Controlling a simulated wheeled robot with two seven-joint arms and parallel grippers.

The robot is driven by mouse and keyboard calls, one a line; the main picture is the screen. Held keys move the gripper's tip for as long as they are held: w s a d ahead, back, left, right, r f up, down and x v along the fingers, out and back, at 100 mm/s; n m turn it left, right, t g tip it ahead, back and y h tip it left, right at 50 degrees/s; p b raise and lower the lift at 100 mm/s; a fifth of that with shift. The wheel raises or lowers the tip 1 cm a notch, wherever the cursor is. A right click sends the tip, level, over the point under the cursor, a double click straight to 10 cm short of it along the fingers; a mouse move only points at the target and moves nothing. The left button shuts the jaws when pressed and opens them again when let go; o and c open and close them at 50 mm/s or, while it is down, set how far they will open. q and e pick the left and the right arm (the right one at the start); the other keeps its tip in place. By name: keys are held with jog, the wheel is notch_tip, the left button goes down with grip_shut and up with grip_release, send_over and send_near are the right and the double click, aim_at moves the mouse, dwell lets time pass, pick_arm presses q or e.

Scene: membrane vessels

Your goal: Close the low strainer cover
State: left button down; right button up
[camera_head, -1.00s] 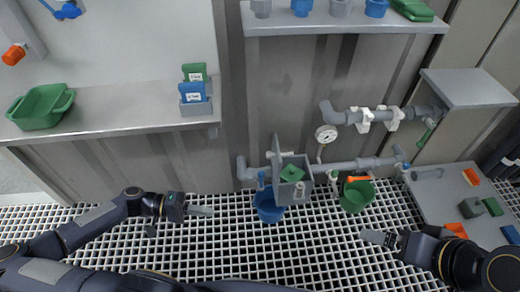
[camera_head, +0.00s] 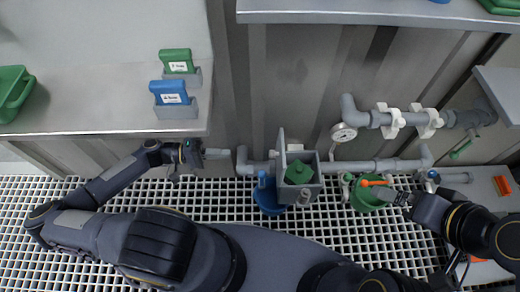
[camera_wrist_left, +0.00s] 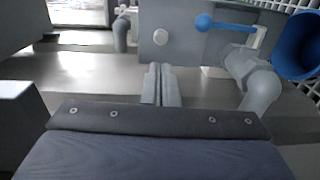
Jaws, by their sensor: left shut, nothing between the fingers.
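The low strainer is a grey open-topped box (camera_head: 311,190) on the lower pipe, with a green piece (camera_head: 299,173) in it. Its grey cover (camera_head: 281,155) stands up at the box's left rear edge, so the strainer is open. My left gripper (camera_head: 218,153) is shut and empty, left of the cover and apart from it. In the left wrist view the shut fingers (camera_wrist_left: 161,84) point toward a grey panel with a pale round knob; I cannot tell whether they touch it. My right gripper (camera_head: 398,197) is by the green bucket (camera_head: 367,199); its finger gap is unclear.
A blue bucket (camera_head: 267,196) hangs below the strainer, beside a blue valve handle (camera_wrist_left: 205,22). The lower pipe (camera_head: 350,167) runs right, past an orange handle (camera_head: 377,183). A gauge (camera_head: 343,132) sits above. A counter (camera_head: 110,110) juts out at left.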

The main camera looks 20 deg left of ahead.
pick_arm(q)
jog(key=b+x, duration=0.2)
jog(key=x, duration=0.9)
jog(key=shift+d, duration=0.25)
pick_arm(e)
notch_tip(320, 180, down, 3)
jog(key=shift+r, duration=0.2)
pick_arm(q)
jog(key=shift+w, duration=0.15)
pick_arm(e)
jog(key=shift+r, duration=0.15)
